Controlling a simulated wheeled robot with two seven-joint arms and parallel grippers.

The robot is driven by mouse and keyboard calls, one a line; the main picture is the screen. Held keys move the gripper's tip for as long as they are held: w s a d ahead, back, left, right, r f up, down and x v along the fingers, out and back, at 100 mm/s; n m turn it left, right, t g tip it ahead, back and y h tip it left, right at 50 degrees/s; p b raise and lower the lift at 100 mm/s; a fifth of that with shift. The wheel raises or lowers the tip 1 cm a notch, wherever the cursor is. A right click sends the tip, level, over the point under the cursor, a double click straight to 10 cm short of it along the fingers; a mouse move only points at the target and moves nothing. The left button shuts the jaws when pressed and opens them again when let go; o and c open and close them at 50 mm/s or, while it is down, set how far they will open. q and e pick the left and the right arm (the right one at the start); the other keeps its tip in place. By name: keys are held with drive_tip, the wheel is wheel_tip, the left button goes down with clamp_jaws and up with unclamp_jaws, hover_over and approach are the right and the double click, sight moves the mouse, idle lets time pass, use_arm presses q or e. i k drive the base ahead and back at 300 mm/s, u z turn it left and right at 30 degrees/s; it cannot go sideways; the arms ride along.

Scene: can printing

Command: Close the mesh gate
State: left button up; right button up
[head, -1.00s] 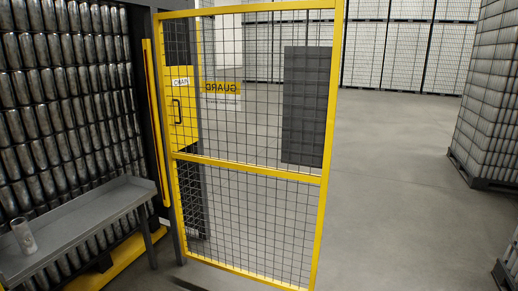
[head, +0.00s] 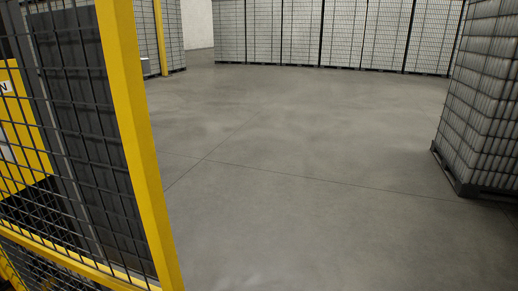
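The mesh gate (head: 140,140) fills the left side of the head view, close to me. It has a thick yellow upright at its free edge and black wire mesh. A dark grey panel (head: 105,120) shows on the mesh, and a yellow rail (head: 70,270) crosses low at the left. The gate's hinge side and handle are out of view. Neither of my grippers is in view.
Open grey concrete floor (head: 290,180) fills the middle and right. A pallet stack of cans (head: 485,110) stands at the right edge. Rows of stacked cans (head: 330,32) line the back. A yellow box (head: 18,130) shows behind the mesh at far left.

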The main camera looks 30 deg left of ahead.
sight(88, 57)
drive_tip(key=i, duration=2)
drive_tip(key=u, duration=3.9)
drive_tip(key=k, duration=0.25)
drive_tip(key=u, duration=0.55)
drive_tip(key=i, duration=0.4)
